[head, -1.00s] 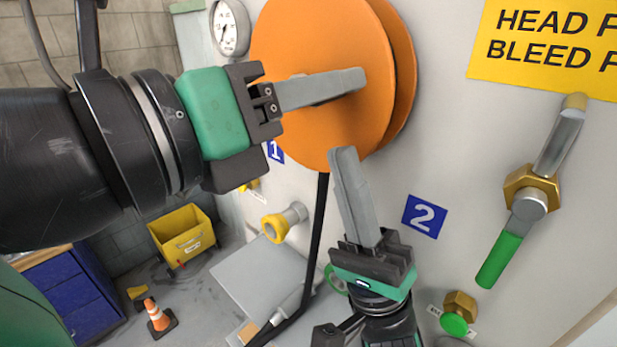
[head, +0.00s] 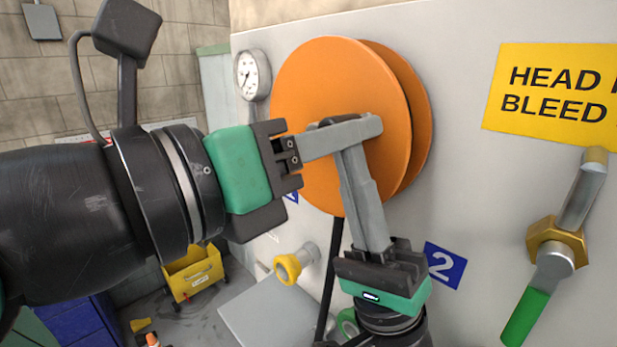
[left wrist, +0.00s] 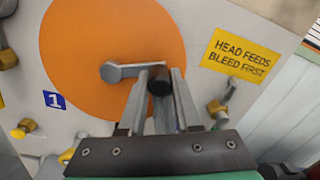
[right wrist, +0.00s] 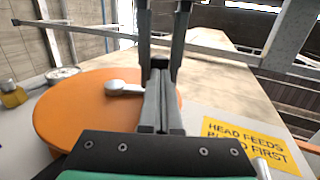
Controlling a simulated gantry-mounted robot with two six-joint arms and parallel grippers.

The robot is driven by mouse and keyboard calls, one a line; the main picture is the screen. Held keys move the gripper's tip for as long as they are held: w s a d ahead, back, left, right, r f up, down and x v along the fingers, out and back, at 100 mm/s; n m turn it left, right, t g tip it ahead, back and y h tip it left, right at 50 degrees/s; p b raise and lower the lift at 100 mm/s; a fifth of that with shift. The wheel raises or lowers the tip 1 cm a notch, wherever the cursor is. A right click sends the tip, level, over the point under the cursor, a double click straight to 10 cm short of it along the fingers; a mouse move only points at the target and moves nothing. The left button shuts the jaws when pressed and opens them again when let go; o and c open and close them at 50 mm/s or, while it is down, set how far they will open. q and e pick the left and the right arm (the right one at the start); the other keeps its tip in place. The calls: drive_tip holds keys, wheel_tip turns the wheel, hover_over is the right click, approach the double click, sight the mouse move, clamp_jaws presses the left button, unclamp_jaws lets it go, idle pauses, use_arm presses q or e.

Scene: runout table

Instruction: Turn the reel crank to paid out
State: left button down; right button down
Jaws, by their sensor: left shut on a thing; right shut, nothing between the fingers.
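The orange reel (head: 315,75) is mounted on the pale panel and faces me. The left wrist view shows its grey crank arm (left wrist: 122,70) pointing right from the hub, with a dark crank handle (left wrist: 160,82) at its end. My left gripper (head: 370,127) is shut on that handle, one finger on each side. My right gripper (head: 350,152) comes up from below, shut and empty, its tips close to the left fingers in front of the reel. I cannot tell whether they touch. In the head view the fingers hide most of the crank.
A gauge (head: 252,75) is left of the reel and a yellow sign (head: 555,95) right of it. A green-handled valve (head: 525,318) is at the far right. A yellow-ended fitting (head: 290,266) projects below the reel.

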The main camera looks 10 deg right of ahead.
use_arm(q)
drive_tip(key=c, duration=0.9)
unclamp_jaws()
drive_tip(key=shift+d+f+g, duration=0.15)
drive_tip(key=shift+f+g, duration=0.15)
drive_tip(key=shift+f, duration=0.1)
drive_tip(key=shift+o, duration=1.4)
drive_tip(key=shift+r, duration=0.15)
